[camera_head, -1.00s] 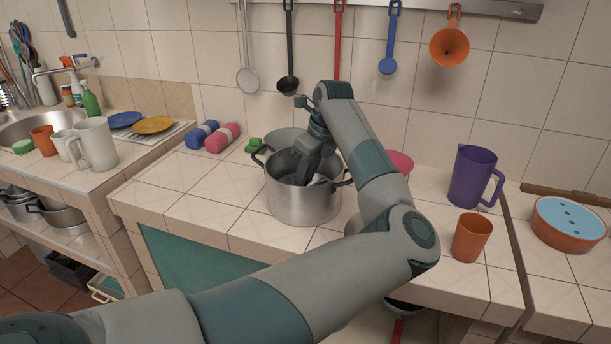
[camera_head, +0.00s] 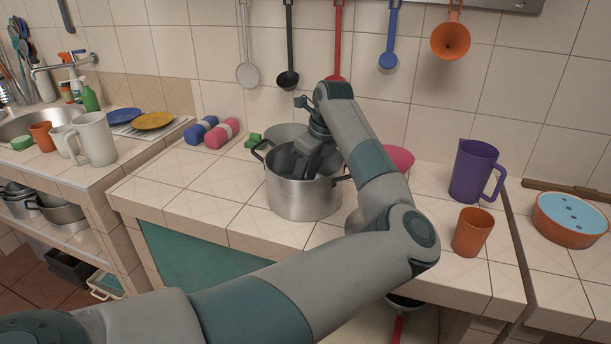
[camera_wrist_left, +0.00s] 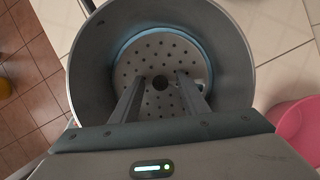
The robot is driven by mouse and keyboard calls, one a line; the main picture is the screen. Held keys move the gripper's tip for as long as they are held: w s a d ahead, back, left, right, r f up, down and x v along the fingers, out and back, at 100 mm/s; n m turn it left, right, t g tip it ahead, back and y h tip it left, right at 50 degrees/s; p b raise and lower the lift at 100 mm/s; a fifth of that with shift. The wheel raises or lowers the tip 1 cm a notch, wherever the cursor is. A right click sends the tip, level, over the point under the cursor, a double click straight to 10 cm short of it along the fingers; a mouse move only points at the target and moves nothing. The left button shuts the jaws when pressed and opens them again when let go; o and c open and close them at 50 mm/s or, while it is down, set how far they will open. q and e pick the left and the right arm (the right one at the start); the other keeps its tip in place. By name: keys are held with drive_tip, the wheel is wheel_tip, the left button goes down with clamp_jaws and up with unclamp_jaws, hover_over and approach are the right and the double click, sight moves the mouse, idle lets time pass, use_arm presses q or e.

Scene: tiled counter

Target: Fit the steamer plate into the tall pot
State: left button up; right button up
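The tall steel pot (camera_head: 300,204) with dark side handles stands upright on the tiled counter. My left gripper (camera_head: 303,170) points down inside the pot, so the rim hides part of it in the head view. In the left wrist view, the steamer plate (camera_wrist_left: 150,58) is a pale perforated disc with a larger centre hole. It lies inside the pot and looks roughly flat, with a bluish ring around its edge. My left gripper (camera_wrist_left: 159,84) has its two fingers apart over the plate, on either side of the centre hole, with nothing seen between them. My right gripper is not in view.
Another pot (camera_head: 287,133) stands behind the tall pot, and a pink bowl (camera_head: 400,158) is behind my arm. A purple pitcher (camera_head: 474,170) and an orange cup (camera_head: 473,232) stand to the right.

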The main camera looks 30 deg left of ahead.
use_arm(q)
drive_tip(key=shift+r, duration=0.1)
drive_tip(key=b+v, duration=0.2)
drive_tip(key=v, duration=1.5)
drive_tip(key=shift+b, duration=0.3)
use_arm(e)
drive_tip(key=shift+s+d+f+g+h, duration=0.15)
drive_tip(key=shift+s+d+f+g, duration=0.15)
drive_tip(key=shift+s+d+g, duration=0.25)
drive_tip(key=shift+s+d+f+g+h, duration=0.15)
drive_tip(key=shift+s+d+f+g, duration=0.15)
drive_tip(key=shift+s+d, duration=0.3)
use_arm(q)
drive_tip(key=shift+d, duration=0.1)
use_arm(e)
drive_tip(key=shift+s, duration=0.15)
